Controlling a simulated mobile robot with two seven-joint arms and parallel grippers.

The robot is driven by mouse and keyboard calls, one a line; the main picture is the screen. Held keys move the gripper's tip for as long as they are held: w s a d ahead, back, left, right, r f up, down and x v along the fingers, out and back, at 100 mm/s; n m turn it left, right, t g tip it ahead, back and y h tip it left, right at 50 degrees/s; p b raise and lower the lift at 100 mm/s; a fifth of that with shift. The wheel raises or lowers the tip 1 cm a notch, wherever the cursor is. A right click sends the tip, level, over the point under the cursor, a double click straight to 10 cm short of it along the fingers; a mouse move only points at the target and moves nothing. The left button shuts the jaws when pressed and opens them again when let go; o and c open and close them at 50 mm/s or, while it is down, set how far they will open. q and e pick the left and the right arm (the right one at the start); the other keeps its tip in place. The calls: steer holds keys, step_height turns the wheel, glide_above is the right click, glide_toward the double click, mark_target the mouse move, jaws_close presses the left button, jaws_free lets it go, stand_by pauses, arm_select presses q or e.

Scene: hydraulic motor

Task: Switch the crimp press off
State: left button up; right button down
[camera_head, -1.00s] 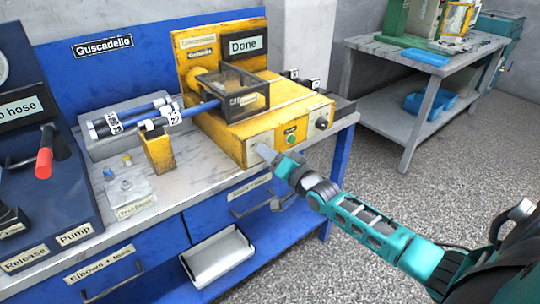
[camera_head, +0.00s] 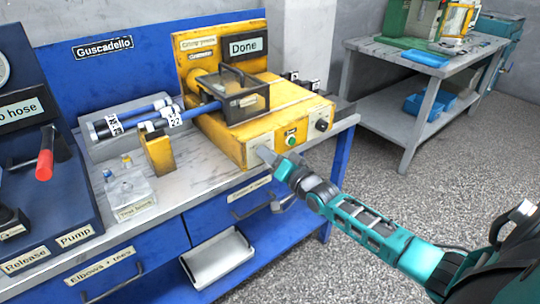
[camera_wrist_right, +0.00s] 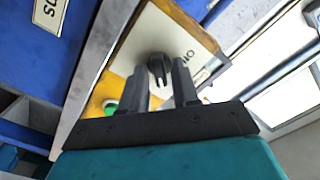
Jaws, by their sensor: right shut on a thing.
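The yellow crimp press (camera_head: 235,135) stands on the bench, with a clear-sided guard over its front and a display (camera_head: 246,46) reading "Done". Its front has a green button (camera_head: 291,139), a black knob (camera_head: 321,124) at right and a pale panel at left. My right gripper (camera_head: 267,156) is at that left panel and partly covers it. In the right wrist view, my right gripper (camera_wrist_right: 158,82) has its fingers on both sides of a black rotary switch (camera_wrist_right: 158,66) on a pale plate marked O and I. It is shut on this switch. My left gripper is not in view.
Blue hoses (camera_head: 165,118) lie left of the press, one running into it. A yellow block (camera_head: 159,154) and a clear bag (camera_head: 130,192) are on the bench. A pump unit with a red-handled lever (camera_head: 45,163) stands at far left. The floor at right is clear.

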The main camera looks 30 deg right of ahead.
steer(key=n+p, duration=0.3)
steer(key=n, duration=1.4)
steer(key=shift+a, duration=0.2)
steer(key=shift+n, duration=0.4)
steer(key=c, duration=1.1)
jaws_free()
steer(key=shift+c, duration=0.2)
steer(key=shift+s, duration=0.15)
steer(key=s+d+p, duration=0.1)
steer(key=s, duration=1.1)
steer(key=shift+s, duration=0.35)
